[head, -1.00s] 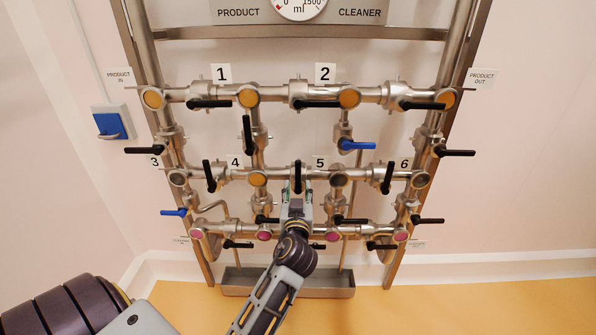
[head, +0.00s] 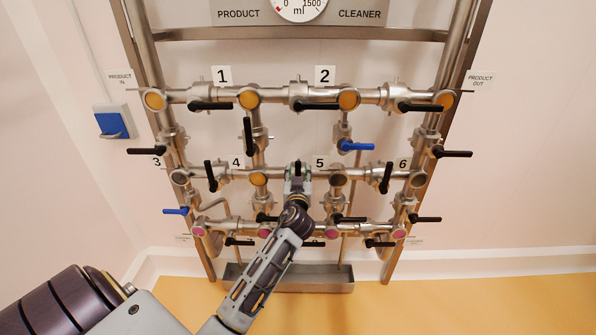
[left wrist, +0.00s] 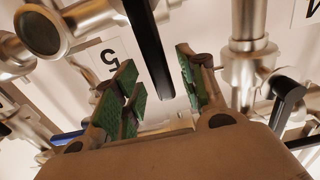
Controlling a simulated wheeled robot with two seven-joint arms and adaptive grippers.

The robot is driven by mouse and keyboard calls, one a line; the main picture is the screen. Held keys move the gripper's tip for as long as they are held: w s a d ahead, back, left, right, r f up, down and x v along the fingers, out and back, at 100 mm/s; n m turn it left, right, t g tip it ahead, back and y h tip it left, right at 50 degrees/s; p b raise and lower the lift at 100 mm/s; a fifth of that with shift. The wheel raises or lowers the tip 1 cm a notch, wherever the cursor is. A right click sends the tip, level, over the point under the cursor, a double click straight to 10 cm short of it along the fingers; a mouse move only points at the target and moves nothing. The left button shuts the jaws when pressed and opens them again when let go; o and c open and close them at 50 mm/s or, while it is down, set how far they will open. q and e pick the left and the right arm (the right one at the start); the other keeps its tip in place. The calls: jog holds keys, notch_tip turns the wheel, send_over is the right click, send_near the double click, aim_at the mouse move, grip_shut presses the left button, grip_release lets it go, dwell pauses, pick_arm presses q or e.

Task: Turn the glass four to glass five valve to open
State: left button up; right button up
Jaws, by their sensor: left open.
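The glass four to glass five valve has a black lever handle (head: 298,166) on the middle pipe row; it points up and down, across the pipe. Glass four (head: 258,179) shows yellow on its left, and glass five (head: 338,179) looks clear or grey on its right. My left gripper (head: 298,174) is open at this handle and covers its lower part in the head view. In the left wrist view the handle (left wrist: 147,45) reaches into the gap between the green-padded fingers of my left gripper (left wrist: 160,80), with space visible on both sides. My right gripper is not in view.
Other black handles stand close by: one left of label 4 (head: 211,175) and one near label 6 (head: 386,177). A blue handle (head: 357,146) sits up and right. The lower pipe row runs behind my left arm, above a metal trough (head: 330,284).

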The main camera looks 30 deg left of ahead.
pick_arm(q)
jog(key=shift+w+a, duration=0.25)
jog(key=shift+w, duration=0.1)
jog(key=shift+c, duration=0.3)
grip_shut()
